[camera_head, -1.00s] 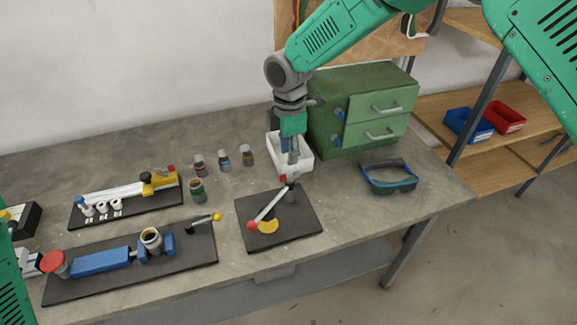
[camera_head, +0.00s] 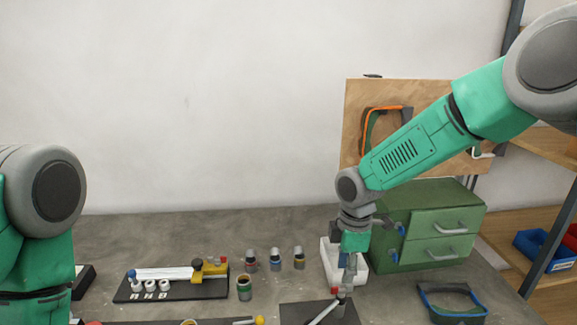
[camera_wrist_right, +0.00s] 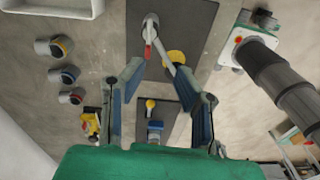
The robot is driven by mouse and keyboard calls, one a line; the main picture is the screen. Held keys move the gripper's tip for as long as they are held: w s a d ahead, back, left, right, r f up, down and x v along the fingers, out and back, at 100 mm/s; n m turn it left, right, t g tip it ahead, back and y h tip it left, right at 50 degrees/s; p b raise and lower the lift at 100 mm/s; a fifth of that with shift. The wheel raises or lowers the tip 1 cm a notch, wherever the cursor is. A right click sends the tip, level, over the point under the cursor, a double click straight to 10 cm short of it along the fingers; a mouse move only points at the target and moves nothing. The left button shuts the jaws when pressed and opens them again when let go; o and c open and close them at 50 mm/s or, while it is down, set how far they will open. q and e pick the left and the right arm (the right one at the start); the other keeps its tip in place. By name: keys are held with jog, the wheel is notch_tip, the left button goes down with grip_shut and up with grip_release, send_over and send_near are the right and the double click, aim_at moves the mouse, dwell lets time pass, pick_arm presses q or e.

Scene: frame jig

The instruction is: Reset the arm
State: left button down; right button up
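The arm, a pale swing lever (camera_head: 323,313), sits on a dark square plate (camera_head: 290,314) at the bottom of the head view, which cuts off its lower end. In the right wrist view the lever (camera_wrist_right: 162,52) runs from a grey post with a red piece beside it, over a yellow disc (camera_wrist_right: 177,57). My right gripper (camera_head: 345,287) points down over the post end of the plate. In the wrist view its two fingers (camera_wrist_right: 158,72) are spread and empty, with the lever beyond and between them. My left gripper is out of view; only my left arm shows.
A white bin (camera_head: 331,262) and a green drawer cabinet (camera_head: 397,258) stand right behind the gripper. The back left of the table is bare.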

jog(key=s+f+m, duration=0.1)
jog(key=s+f, duration=0.1)
jog(key=f, duration=0.1)
jog(key=s+f+m, duration=0.1)
jog(key=s+f, duration=0.2)
jog(key=s+f+m, duration=0.1)
jog(key=s+f, duration=0.2)
jog(key=f, duration=0.1)
jog(key=shift+s+d+m+g+y, duration=0.25)
jog(key=shift+d+m+g+y, duration=0.05)
jog(key=shift+d+m+y, duration=0.1)
jog(key=s+d+f+m, duration=0.3)
jog(key=s+d+m, duration=0.15)
jog(key=s, duration=0.45)
jog(key=s+d+f+m+h, duration=0.1)
jog(key=s+d+f+m, duration=0.3)
jog(key=s, duration=0.6)
jog(key=s+d+f+m, duration=0.25)
jog(key=s+m, duration=0.25)
jog(key=s, duration=0.4)
notch_tip(320, 180, down, 11)
jog(key=w+t+b, duration=0.1)
jog(key=b, duration=1.1)
jog(key=shift+w+b, duration=0.3)
jog(key=shift+b, duration=0.1)
jog(key=shift+d, duration=0.15)
jog(key=shift+w, duration=0.1)
